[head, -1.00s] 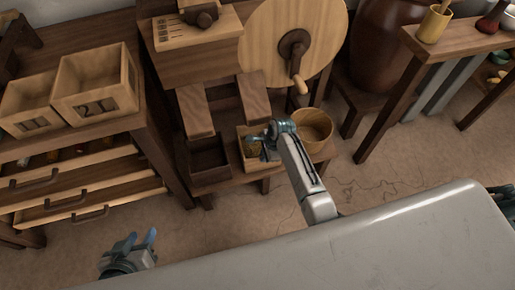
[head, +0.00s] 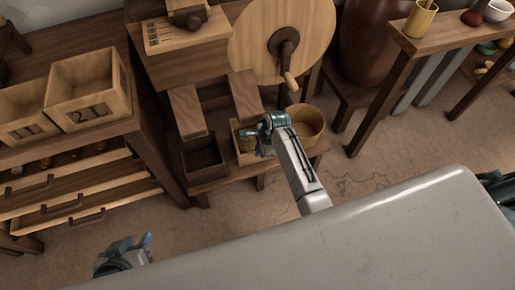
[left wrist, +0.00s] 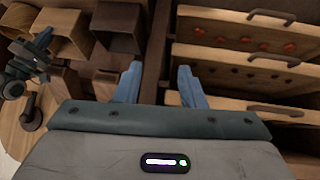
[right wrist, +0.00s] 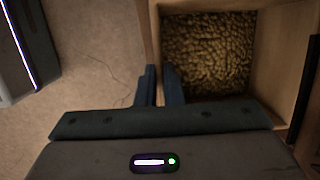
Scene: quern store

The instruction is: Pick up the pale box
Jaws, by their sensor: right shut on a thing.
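The pale box (head: 237,136) is an open light-wood box on the low shelf of the quern stand, filled with golden-brown grain. In the right wrist view its near wall (right wrist: 153,25) runs between the fingers. My right gripper (head: 258,143) is shut on that wall; its fingers (right wrist: 160,82) partly hide it. I cannot tell whether the box is lifted off the shelf. My left gripper (head: 137,242) is open and empty, low in front of the drawer cabinet; its fingers stand apart in the left wrist view (left wrist: 158,85).
A dark box (head: 203,158) stands left of the pale box, and a round wooden tub (head: 308,122) stands close on its right. The quern wheel (head: 272,45) and its crank (head: 289,75) are above. Drawers (head: 75,205) stand open at left. The floor in front is clear.

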